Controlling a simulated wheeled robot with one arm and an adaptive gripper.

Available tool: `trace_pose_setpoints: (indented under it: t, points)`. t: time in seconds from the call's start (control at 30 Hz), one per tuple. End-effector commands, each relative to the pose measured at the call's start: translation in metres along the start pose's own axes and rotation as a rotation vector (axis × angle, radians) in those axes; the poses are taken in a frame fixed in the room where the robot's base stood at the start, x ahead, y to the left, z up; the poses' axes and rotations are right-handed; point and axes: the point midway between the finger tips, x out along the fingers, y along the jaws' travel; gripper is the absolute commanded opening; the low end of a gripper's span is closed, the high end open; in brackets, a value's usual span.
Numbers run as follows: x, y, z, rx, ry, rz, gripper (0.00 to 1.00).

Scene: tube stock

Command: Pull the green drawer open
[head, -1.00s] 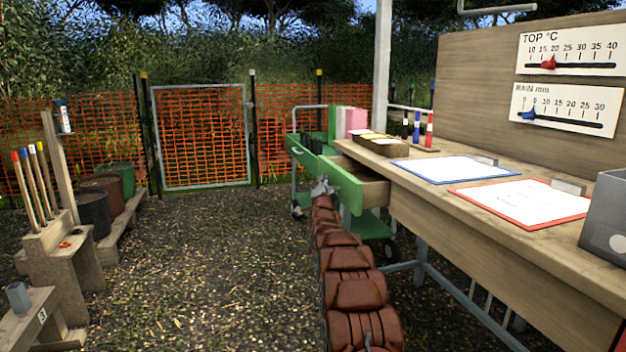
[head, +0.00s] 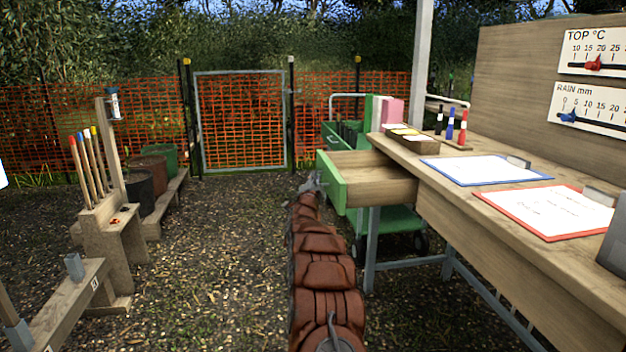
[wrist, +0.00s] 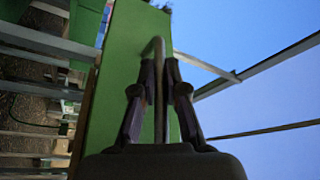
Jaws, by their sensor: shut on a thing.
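The green drawer (head: 331,181) sticks out well open from the end of the wooden bench in the head view, its wooden side showing. My gripper (head: 309,187) is at the left of its green front, at the end of my brown-sleeved arm. In the wrist view my gripper (wrist: 163,72) has its two fingers closed on the drawer's grey bar handle (wrist: 158,48). The green drawer front (wrist: 108,100) fills the middle behind the fingers. The inside of the drawer is mostly hidden in the head view.
The bench top (head: 400,150) holds a blue-edged clipboard (head: 485,170), a red-edged clipboard (head: 550,211) and a brown box (head: 411,140). A green trolley (head: 400,222) stands behind the drawer. Open ground (head: 225,250) lies left of my arm. A stepped wooden stand (head: 108,240) is farther left.

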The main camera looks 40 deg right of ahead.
Motion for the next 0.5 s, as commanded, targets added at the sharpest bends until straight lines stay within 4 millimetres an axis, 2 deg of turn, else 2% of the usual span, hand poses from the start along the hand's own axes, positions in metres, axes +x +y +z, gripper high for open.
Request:
trace_pose_setpoints:
  t: [0.1, 0.13, 0.33, 0.5]
  points:
    - [0.0000, -0.0020, 0.0008, 0.000, -0.001, -0.003, 0.00]
    - [-0.0001, -0.0020, 0.0009, 0.000, -0.001, -0.003, 0.15]
    - [-0.0001, -0.0016, 0.0009, 0.000, -0.002, -0.002, 0.36]
    - [-0.0002, -0.0014, 0.0009, 0.000, -0.002, -0.002, 0.37]
